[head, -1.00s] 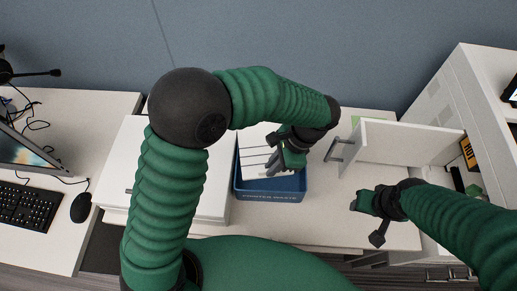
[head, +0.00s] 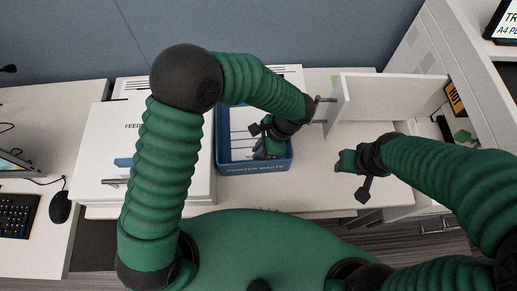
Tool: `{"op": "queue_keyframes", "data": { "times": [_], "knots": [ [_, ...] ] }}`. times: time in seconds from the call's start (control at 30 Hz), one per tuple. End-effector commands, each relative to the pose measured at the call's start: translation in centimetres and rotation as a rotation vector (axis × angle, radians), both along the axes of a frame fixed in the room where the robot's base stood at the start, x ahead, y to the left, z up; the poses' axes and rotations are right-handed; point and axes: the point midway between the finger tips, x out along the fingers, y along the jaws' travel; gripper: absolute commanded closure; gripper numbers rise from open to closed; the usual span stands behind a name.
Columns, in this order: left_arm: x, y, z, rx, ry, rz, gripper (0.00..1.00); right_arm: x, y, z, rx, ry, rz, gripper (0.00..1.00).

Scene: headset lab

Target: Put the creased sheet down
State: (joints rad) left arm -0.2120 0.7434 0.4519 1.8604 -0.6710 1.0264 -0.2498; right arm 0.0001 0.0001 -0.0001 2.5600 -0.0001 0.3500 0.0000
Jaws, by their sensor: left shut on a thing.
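A white sheet (head: 240,120) with several dark lines across it lies within the outline of the blue bin (head: 254,168) marked "PRINTER WASTE". My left gripper (head: 266,152) is over the right part of the bin, shut on the creased sheet. The fingers and wrist hide the grip and part of the sheet. I cannot tell whether the sheet rests on the bin's floor. My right gripper (head: 344,162) is right of the bin above the white counter, apart from the sheet. Its fingertips are too small to judge.
A white printer (head: 120,150) stands left of the bin. A white open door or panel (head: 390,105) with a handle stands at the right. A mouse (head: 60,207) and keyboard (head: 18,215) are at the far left. Bare counter (head: 310,190) lies right of the bin.

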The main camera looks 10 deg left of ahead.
Motion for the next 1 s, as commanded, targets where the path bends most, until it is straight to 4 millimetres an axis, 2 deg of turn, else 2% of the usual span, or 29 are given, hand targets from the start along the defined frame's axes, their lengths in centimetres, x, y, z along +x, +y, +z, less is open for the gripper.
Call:
{"op": "queue_keyframes", "data": {
  "times": [0.03, 0.07, 0.23, 0.57, 0.67, 1.0],
  "knots": [
    [0.0, 0.0, -0.2, 0.0, 0.0, 0.0, 1.0, 0.0, 0.0, -0.1, 0.0, 0.0, 0.0, 0.55],
    [0.0, 0.0, -0.2, 0.0, 0.0, 0.0, 0.89, 0.0, 0.0, -0.1, 0.0, 0.0, 0.0, 0.55],
    [0.0, 0.0, -0.1, 0.0, 0.001, 0.0, 0.68, 0.0, 0.0, -0.1, 0.0, 0.0, 0.0, 0.55],
    [0.1, -0.1, 0.3, -0.001, -0.001, 0.0, 0.68, 0.0, 0.0, 0.1, 0.0, 0.0, 0.0, 0.55],
    [0.2, -0.6, 1.6, 0.0, -0.003, -0.001, 0.68, 0.0, 0.0, 0.4, 0.0, 0.0, 0.0, 0.55],
    [0.9, -3.8, 9.3, -0.003, -0.002, 0.0, 0.68, 0.0, 0.0, 1.4, 0.0, 0.0, 0.0, 0.55]
  ]
}}
